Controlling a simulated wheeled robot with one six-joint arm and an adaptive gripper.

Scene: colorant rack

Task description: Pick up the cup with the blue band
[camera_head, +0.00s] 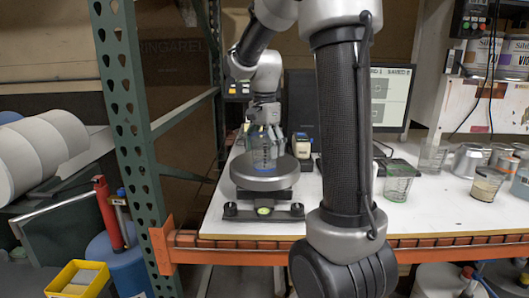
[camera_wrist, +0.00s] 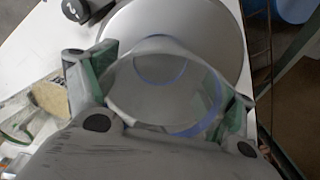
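The clear cup with the blue band (camera_head: 263,152) stands upright on the round plate of the scale (camera_head: 244,179), with the blue showing low on it. My gripper (camera_head: 264,126) points down over the cup from above. In the wrist view the cup (camera_wrist: 160,92) sits between the two green-padded fingers of my gripper (camera_wrist: 168,94), one on each side. The pads lie at or very close to the cup's wall. I cannot tell whether they press on it.
A monitor (camera_head: 385,98) is behind. A clear cup with green (camera_head: 398,183) and one with beige contents (camera_head: 487,184) stand right. A green rack post (camera_head: 136,125) rises at left.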

